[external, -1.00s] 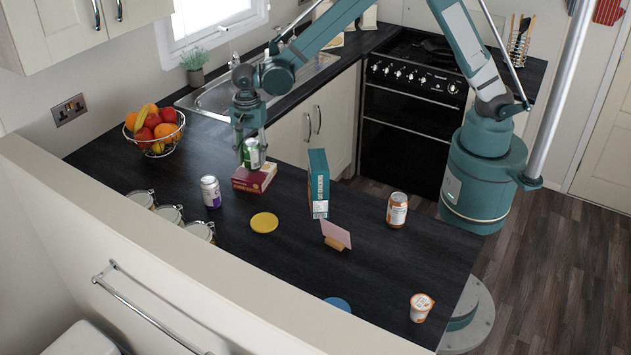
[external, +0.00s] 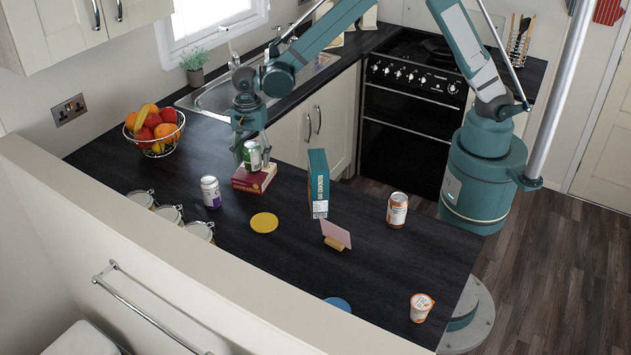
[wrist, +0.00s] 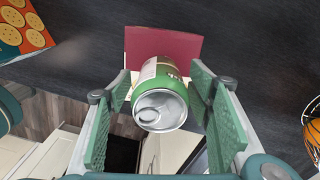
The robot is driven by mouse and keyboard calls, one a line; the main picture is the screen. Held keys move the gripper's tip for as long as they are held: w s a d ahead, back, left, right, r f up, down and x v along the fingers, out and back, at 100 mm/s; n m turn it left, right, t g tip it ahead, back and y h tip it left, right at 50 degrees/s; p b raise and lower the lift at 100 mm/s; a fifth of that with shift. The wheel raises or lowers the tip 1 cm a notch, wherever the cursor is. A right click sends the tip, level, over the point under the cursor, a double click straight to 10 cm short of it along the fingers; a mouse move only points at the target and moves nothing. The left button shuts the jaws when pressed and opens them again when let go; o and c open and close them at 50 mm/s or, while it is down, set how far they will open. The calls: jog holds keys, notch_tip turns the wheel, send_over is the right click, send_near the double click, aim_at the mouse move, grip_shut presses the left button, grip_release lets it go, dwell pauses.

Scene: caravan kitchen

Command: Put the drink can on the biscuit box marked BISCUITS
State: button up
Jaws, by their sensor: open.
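The green drink can (external: 252,155) stands upright on the dark red biscuit box (external: 243,182), which lies flat on the counter. In the wrist view the can (wrist: 162,97) shows its silver top, with the red box (wrist: 187,45) beneath and behind it. My gripper (external: 250,150) is over the box, around the can. In the wrist view the two green finger pads of my gripper (wrist: 163,112) are spread apart, with gaps on both sides of the can. The box's lettering is too small to read.
A silver and purple can (external: 210,192) stands left of the box, and a yellow disc (external: 264,222) lies in front. A tall teal box (external: 318,184) stands to the right. A fruit basket (external: 155,134) is at the left, and jars (external: 170,214) line the ledge.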

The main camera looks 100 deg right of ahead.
jog(key=shift+r, duration=0.15)
notch_tip(320, 180, up, 12)
dwell(0.7)
dwell(0.5)
jog(key=shift+s+a+r, duration=0.2)
jog(key=shift+s+r, duration=0.15)
jog(key=shift+r, duration=0.05)
jog(key=s+a+r+n+t, duration=0.2)
jog(key=s+a+r+n, duration=0.35)
jog(key=s, duration=0.55)
jog(key=s+a+r+n+t, duration=0.2)
jog(key=s+r+n, duration=0.4)
jog(key=s+r, duration=0.3)
jog(key=s+a+f+n+t, duration=0.1)
jog(key=s+a+f+n, duration=0.1)
jog(key=s+n, duration=0.4)
jog(key=s+a+f+n+t, duration=0.1)
jog(key=s+n, duration=0.5)
jog(key=s, duration=1)
jog(key=shift+a+f+t, duration=0.35)
jog(key=shift+a+t, duration=0.25)
jog(key=shift+a, duration=0.25)
